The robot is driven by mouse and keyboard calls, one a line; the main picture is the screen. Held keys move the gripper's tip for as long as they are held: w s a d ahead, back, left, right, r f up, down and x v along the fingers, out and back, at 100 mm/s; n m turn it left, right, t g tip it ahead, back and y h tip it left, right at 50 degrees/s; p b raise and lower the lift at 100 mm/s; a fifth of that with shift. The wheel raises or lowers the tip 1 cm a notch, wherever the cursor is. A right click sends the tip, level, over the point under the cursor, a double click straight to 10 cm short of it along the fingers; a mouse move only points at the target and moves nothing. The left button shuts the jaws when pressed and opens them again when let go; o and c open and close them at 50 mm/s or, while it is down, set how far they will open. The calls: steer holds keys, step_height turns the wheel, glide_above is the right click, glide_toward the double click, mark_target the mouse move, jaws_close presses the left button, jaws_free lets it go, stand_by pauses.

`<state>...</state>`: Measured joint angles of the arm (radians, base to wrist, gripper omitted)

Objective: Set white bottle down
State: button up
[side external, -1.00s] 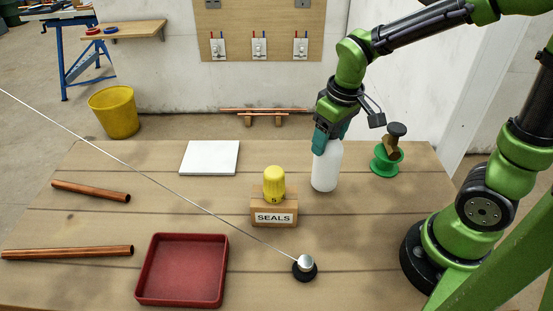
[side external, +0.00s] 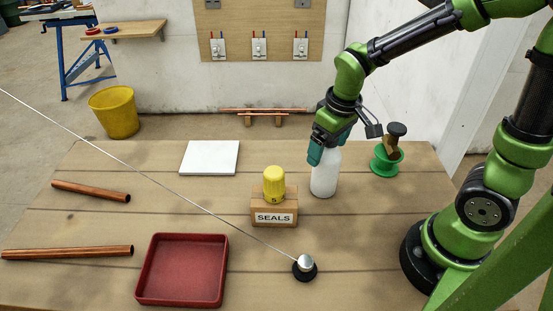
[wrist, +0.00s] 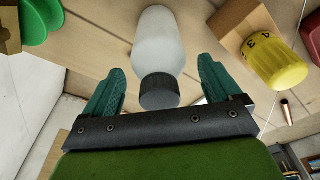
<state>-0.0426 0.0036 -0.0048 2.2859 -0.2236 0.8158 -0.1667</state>
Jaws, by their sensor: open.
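The white bottle (side external: 325,176) stands upright on the wooden table, right of the SEALS box. My gripper (side external: 329,152) is at the bottle's top, with teal fingers spread apart. In the wrist view, the bottle (wrist: 160,40) with its dark cap (wrist: 159,91) lies between the fingertips of my open gripper (wrist: 164,80). A gap shows on each side of the cap. In the side view, my gripper hides the cap.
The SEALS box (side external: 273,218) with a yellow knob (side external: 274,184) stands close left of the bottle. A green spool (side external: 386,161) is to the right. A red tray (side external: 183,270), white plate (side external: 210,158), copper pipes (side external: 67,252) and a thin rod (side external: 160,178) are leftward.

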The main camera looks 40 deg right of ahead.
steer(key=r, duration=0.4)
steer(key=s+r, duration=0.1)
steer(key=r, duration=0.6)
steer(key=shift+s+r, duration=0.45)
steer(key=shift+r, duration=0.1)
steer(key=s+a+m+t+y, duration=0.2)
steer(key=s+m+t, duration=0.2)
steer(key=s+t, duration=0.1)
steer(key=shift+s+a+r+t, duration=0.15)
steer(key=shift+s+r+t, duration=0.15)
steer(key=shift+r, duration=0.15)
